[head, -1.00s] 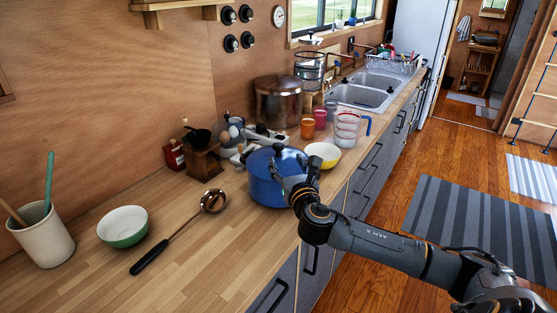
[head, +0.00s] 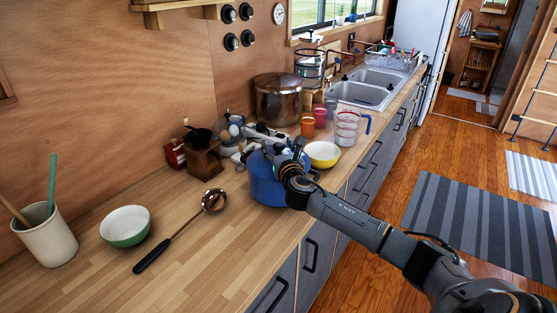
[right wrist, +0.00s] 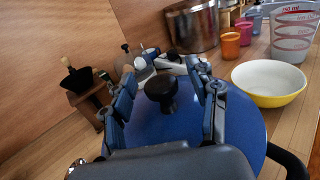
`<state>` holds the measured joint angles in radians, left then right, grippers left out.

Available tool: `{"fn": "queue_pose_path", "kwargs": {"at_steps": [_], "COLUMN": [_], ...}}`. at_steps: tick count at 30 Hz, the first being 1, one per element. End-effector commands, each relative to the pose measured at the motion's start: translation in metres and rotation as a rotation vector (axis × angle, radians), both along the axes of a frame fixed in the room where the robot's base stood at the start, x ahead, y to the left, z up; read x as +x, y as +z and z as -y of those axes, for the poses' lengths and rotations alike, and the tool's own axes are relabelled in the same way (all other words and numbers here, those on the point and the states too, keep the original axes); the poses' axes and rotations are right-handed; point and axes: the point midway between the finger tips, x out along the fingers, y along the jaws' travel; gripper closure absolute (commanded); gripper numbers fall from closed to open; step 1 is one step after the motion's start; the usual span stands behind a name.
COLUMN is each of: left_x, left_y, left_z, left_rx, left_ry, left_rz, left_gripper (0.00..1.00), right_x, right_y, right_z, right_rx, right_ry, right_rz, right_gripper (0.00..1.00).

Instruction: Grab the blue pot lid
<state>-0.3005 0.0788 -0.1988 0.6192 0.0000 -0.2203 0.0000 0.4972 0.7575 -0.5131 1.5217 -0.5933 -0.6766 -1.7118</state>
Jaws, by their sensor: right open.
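The blue pot (head: 268,190) stands on the wooden counter near its front edge. Its blue lid (right wrist: 240,122) is on it, with a dark round knob (right wrist: 161,92) in the middle. My right gripper (right wrist: 163,88) is open over the lid, one finger on each side of the knob. The fingers look apart from the knob. In the head view my right gripper and wrist (head: 292,165) cover much of the lid. My left gripper is not in view.
A yellow bowl (head: 322,155) stands close to the pot on the right. A ladle (head: 182,232), a coffee grinder (head: 203,160) and a green bowl (head: 124,226) are to the left. A large metal pot (head: 284,100) and cups (head: 308,127) stand behind.

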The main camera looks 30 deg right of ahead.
Motion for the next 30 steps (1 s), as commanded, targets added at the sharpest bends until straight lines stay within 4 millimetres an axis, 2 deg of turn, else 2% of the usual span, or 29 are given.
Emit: {"fn": "queue_pose_path", "kwargs": {"at_steps": [5,8,14,15,26,30], "left_x": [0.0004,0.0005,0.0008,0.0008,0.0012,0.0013], "left_y": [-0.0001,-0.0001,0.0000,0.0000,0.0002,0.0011], "left_z": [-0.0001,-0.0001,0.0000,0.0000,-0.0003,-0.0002], "left_rx": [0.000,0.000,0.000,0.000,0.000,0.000], "left_ry": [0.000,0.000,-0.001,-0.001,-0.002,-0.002], "left_rz": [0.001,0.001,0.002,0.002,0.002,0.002], "left_gripper": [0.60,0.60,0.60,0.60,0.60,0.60], "right_x": [0.0001,0.0000,-0.0001,-0.0001,-0.0001,0.0003], "right_y": [-0.0002,-0.0002,-0.0002,-0.0002,0.0018,0.0087], "right_z": [0.0000,0.0000,0.0001,0.0001,0.0002,0.0002], "right_rx": [0.000,0.000,0.000,0.001,0.000,0.001], "right_ry": [0.000,0.000,0.000,0.000,0.000,0.000], "right_rz": [0.000,0.000,0.000,0.000,0.002,0.005], "right_gripper": [0.41,0.57,0.98,1.00,1.00,1.00]}}
